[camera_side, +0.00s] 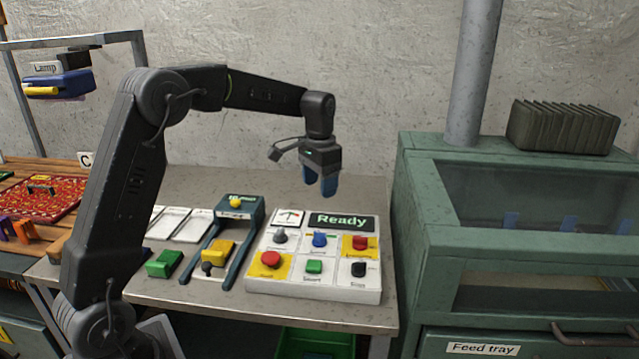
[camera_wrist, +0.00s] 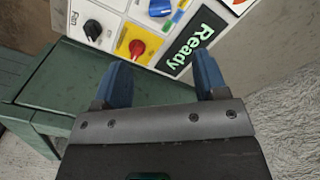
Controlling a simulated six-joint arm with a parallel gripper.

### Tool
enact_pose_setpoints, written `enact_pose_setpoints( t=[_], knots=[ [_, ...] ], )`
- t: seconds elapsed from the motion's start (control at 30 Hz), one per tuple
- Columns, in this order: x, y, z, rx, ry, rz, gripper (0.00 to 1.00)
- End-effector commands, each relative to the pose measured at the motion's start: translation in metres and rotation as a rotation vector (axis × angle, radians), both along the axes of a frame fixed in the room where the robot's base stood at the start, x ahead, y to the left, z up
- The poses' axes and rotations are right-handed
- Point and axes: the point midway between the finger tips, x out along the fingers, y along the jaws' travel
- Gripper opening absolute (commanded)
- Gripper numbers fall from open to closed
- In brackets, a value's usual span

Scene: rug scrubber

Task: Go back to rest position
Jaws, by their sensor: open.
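My gripper (camera_side: 321,188) hangs above the back of the control panel (camera_side: 335,287), with its blue fingers pointing down. In the wrist view the two blue fingers of my gripper (camera_wrist: 160,78) stand apart with nothing between them. The panel is white with several coloured knobs and buttons, and its display (camera_side: 341,221) reads "Ready". The wrist view shows part of the panel, with a red knob (camera_wrist: 138,48), a black knob (camera_wrist: 93,30) and a blue knob (camera_wrist: 160,7). The fingers do not appear to touch the panel.
A green cabinet (camera_side: 415,200) labelled "Feed tray" stands to the right. Left of the panel are a dark green fixture (camera_side: 240,207), a yellow block (camera_side: 218,252) and a green block (camera_side: 165,263). A red patterned rug (camera_side: 40,199) lies far left. A wall is behind.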

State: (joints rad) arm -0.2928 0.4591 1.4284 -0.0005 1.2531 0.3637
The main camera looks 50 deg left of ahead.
Motion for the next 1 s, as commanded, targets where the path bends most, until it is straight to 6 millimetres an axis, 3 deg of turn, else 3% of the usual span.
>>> enact_pose_setpoints(
  t=[0.13, 0.27, 0.4, 0.53, 0.8, 1.0],
  knots=[
    [-0.007, -0.007, 0.009, 0.005, -0.016, 0.0, 0.66],
    [-0.032, -0.029, 0.033, 0.017, -0.069, 0.005, 0.66],
    [-0.076, -0.061, 0.06, 0.029, -0.152, 0.016, 0.66],
    [-0.122, -0.087, 0.073, 0.033, -0.232, 0.028, 0.66],
    [-0.217, -0.126, 0.068, 0.013, -0.392, 0.051, 0.66],
    [-0.259, -0.138, 0.05, -0.009, -0.47, 0.065, 0.66]
  ],
)
